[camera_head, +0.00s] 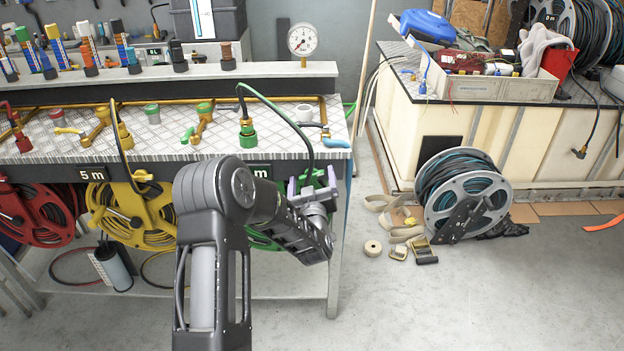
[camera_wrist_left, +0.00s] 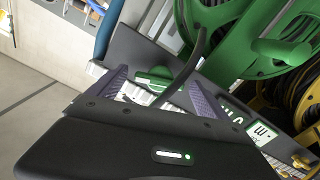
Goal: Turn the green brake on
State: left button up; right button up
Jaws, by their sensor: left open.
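The green brake (camera_wrist_left: 153,76) appears to be the small green piece on the dark front panel in the left wrist view. It shows between the two fingers of my left gripper (camera_wrist_left: 158,90). In the head view my left gripper (camera_head: 312,183) is at the bench's front right corner, fingers apart. It looks empty; I cannot tell whether a finger touches the brake. The green reel (camera_head: 262,241) hangs under the bench, mostly hidden behind my arm; it also shows at the upper right of the left wrist view (camera_wrist_left: 235,50). My right gripper is not in view.
A yellow reel (camera_head: 132,222) and a red reel (camera_head: 35,220) hang to the left. A blue valve handle (camera_head: 335,143) sits at the bench corner. Floor to the right has a grey reel (camera_head: 465,195).

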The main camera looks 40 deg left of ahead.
pick_arm(q)
jog(key=shift+c, duration=0.3)
jog(key=c, duration=1.3)
jog(key=shift+d+f+m+b, duration=0.1)
jog(key=shift+f+m+b, duration=0.15)
jog(key=shift+m+b, duration=0.8)
jog(key=shift+r+m+b, duration=0.1)
jog(key=shift+m+b, duration=0.35)
jog(key=shift+r+m, duration=0.1)
jog(key=shift+m, duration=0.4)
jog(key=o, duration=1.4)
jog(key=shift+c, duration=0.2)
